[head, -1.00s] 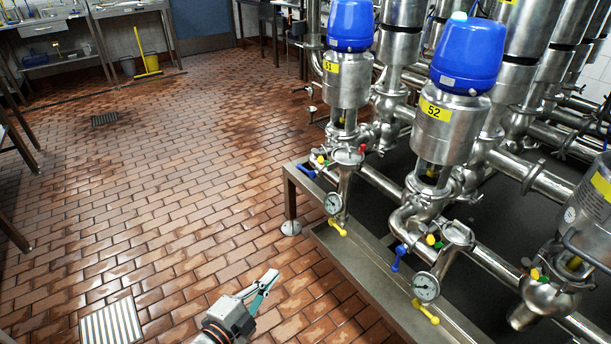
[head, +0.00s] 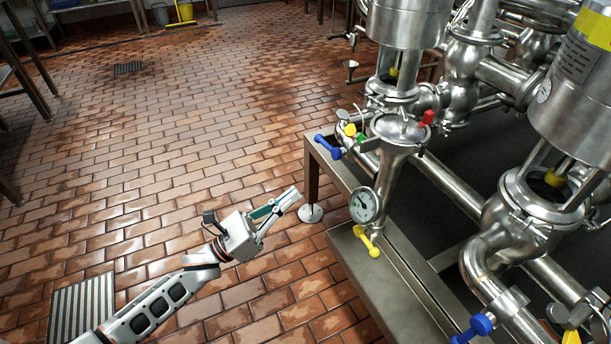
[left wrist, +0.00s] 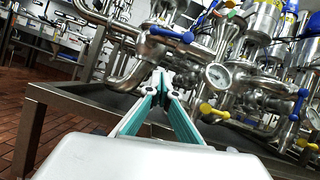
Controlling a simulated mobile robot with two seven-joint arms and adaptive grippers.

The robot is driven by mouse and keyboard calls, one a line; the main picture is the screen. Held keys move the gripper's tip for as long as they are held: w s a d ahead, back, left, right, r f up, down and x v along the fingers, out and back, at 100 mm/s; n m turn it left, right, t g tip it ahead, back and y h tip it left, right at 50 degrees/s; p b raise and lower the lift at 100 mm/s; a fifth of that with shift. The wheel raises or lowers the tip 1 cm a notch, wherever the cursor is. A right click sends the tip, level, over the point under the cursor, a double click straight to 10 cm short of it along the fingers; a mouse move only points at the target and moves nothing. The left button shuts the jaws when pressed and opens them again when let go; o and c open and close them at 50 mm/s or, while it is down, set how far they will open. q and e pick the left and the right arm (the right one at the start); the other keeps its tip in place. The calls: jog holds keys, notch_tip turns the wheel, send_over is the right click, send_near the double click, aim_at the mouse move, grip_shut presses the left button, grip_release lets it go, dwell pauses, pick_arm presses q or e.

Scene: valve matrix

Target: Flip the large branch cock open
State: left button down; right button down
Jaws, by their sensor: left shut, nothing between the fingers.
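My left gripper (head: 296,192) is shut and empty over the tiled floor, left of the valve frame and apart from every handle. In the left wrist view its fingertips (left wrist: 162,78) meet in front of the pipework. A yellow cock handle (head: 367,241) hangs below a round gauge (head: 366,205). Another blue handle (head: 473,328) is at the bottom edge. No label shows which cock is the large branch one. My right gripper is out of view.
A steel tray frame (head: 385,292) with a leg and round foot (head: 311,213) stands just right of the gripper. Steel valve bodies and pipes (head: 460,185) fill the right side. The tiled floor to the left is open, with a drain grate (head: 82,308).

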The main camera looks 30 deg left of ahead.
aim_at(328, 146)
pick_arm(q)
jog(key=w+d+r, duration=0.3)
jog(key=w+r, duration=0.3)
jog(key=r, duration=0.2)
jog(key=shift+w+d+p, duration=0.3)
jog(key=shift+p, duration=0.05)
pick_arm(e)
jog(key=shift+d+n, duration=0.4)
pick_arm(q)
jog(key=shift+f, duration=0.1)
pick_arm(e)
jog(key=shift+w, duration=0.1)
